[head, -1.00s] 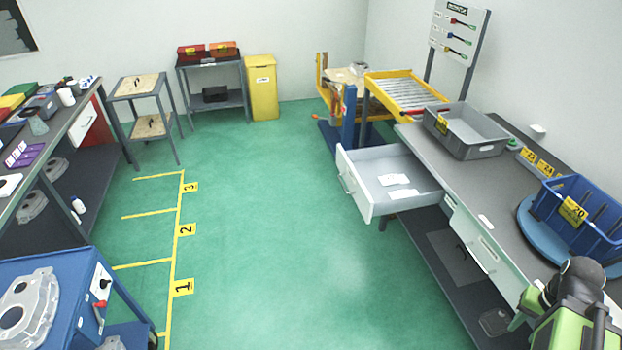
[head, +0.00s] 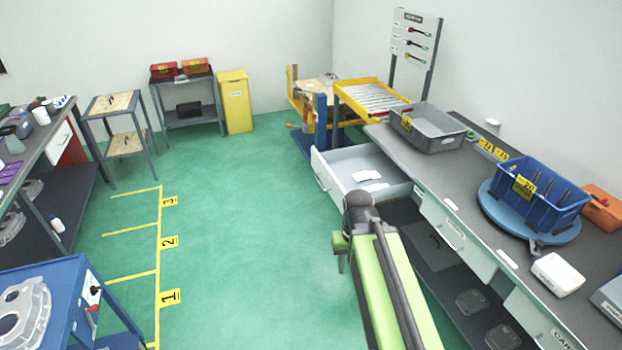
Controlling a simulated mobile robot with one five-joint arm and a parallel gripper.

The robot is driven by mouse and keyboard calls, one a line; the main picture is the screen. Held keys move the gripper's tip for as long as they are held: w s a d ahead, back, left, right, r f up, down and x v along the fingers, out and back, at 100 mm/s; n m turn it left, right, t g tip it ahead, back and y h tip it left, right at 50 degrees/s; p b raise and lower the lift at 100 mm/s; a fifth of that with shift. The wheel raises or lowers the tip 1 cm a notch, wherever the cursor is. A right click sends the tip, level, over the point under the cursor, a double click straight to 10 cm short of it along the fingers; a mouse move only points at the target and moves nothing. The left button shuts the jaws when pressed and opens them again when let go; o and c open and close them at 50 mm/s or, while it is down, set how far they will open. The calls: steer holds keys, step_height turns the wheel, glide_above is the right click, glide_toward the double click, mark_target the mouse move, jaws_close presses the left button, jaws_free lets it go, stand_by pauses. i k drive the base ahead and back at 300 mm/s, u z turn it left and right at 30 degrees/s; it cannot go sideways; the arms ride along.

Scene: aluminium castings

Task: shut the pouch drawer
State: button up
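An open drawer (head: 337,190) with a white front sticks out from the left end of the grey workbench on the right. White pouches or packets (head: 368,177) lie in it. Its handle faces left, and I cannot read its label. My green arm reaches up from the bottom of the view, in front of the bench and nearer to me than the open drawer. My gripper's fingers cannot be made out there.
A closed drawer (head: 457,237) sits right of the open one. On the bench (head: 455,180) stand a grey tray (head: 432,142), a blue crate (head: 508,196) on a blue turntable, and a white box (head: 557,275). A yellow-framed roller conveyor (head: 350,91) is behind.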

mark_target(336, 168)
steer(key=i, duration=1.3)
steer(key=u, duration=2.05)
steer(key=k, duration=0.7)
steer(key=z, duration=0.05)
steer(key=i, duration=0.7)
steer(key=u, duration=0.15)
